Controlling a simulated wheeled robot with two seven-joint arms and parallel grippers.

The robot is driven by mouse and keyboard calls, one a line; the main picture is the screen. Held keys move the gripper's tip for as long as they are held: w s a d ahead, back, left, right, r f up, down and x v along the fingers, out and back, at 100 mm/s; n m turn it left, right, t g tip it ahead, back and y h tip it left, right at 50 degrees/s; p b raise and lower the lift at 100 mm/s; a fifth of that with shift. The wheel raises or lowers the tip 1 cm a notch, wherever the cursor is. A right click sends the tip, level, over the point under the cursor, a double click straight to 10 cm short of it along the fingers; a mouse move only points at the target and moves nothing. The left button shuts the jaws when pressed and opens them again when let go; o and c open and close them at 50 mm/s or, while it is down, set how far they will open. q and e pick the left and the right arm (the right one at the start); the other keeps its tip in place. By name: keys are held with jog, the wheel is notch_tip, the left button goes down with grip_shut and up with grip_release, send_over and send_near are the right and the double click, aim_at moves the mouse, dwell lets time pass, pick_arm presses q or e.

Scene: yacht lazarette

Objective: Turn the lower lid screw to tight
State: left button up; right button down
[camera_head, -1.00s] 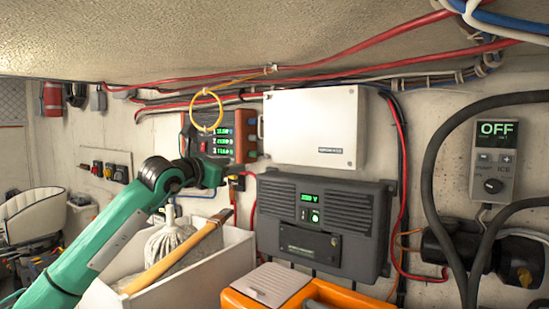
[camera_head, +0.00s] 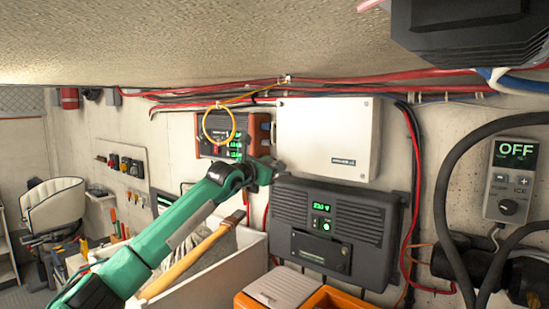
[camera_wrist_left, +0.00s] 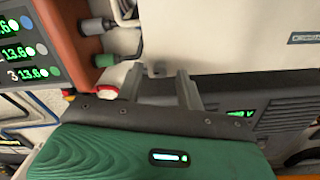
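A white box with a flat lid (camera_head: 330,138) is on the wall; it also fills the top of the left wrist view (camera_wrist_left: 225,35). My left gripper (camera_head: 276,168) is at the box's lower left corner. My right gripper is not in view.
A dark panel unit (camera_head: 335,230) is just below the box. An orange-sided display unit (camera_head: 222,137) is at its left, with a yellow ring (camera_head: 219,125) in front. A white bin with a wooden handle (camera_head: 190,262) is below my arm. A black ribbed object (camera_head: 470,32) is overhead right.

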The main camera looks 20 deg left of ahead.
pick_arm(q)
jog(key=shift+w+d, duration=0.2)
jog(key=shift+w, duration=0.25)
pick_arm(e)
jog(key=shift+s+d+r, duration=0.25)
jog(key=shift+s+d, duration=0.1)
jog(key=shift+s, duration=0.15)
pick_arm(q)
grip_shut()
jog(key=shift+f, duration=0.1)
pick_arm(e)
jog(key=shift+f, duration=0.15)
